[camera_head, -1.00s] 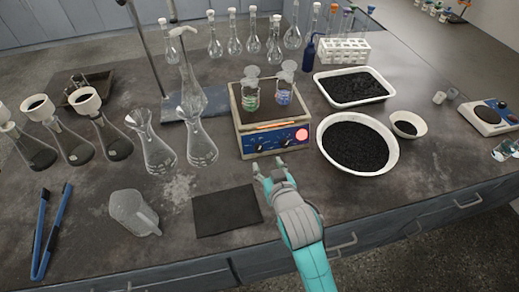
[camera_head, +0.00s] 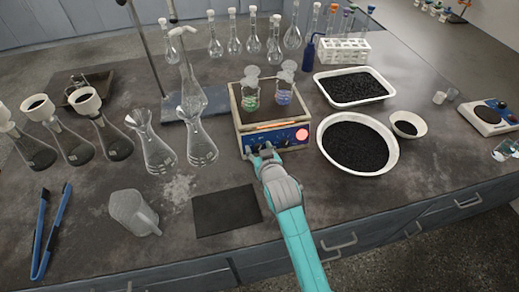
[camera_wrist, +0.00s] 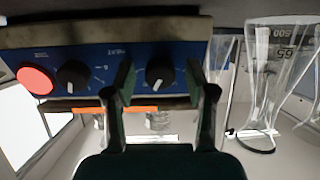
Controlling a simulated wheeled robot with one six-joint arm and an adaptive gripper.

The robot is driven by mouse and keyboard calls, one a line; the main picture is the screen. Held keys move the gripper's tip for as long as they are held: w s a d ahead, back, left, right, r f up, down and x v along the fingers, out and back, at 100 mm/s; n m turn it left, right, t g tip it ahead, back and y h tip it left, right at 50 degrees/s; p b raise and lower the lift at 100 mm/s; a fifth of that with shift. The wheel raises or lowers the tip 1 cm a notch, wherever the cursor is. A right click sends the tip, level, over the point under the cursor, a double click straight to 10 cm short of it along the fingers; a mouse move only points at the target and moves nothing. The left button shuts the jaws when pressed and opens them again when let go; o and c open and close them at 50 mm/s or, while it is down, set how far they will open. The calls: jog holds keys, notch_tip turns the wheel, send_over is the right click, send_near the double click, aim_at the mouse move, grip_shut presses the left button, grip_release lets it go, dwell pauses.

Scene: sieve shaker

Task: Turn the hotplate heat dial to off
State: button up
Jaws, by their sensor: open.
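The hotplate (camera_head: 240,122) stands mid-bench with a blue front panel, a red round light and two black dials. In the wrist view the panel appears upside down, with the red light (camera_wrist: 35,80) at the left. One black dial (camera_wrist: 73,75) is beside the light. The other black dial (camera_wrist: 160,73), with a white pointer mark, shows between the fingers of my gripper (camera_wrist: 160,80). My gripper (camera_head: 263,151) is open at the panel's left part; finger contact cannot be told.
Glass flasks (camera_head: 200,150) are to the left, a bowl of black grains (camera_head: 358,146) to the right. A dark mat (camera_head: 226,210) lies in front on the bench.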

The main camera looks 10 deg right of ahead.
jog(key=shift+c, duration=0.2)
grip_shut()
jog(key=n, duration=0.4)
jog(key=shift+n, duration=0.3)
jog(key=n, duration=0.5)
jog(key=shift+a, duration=0.1)
jog(key=n, duration=0.5)
jog(key=shift+n, duration=0.3)
jog(key=n, duration=0.4)
jog(key=shift+h, duration=0.3)
jog(key=shift+f, duration=0.1)
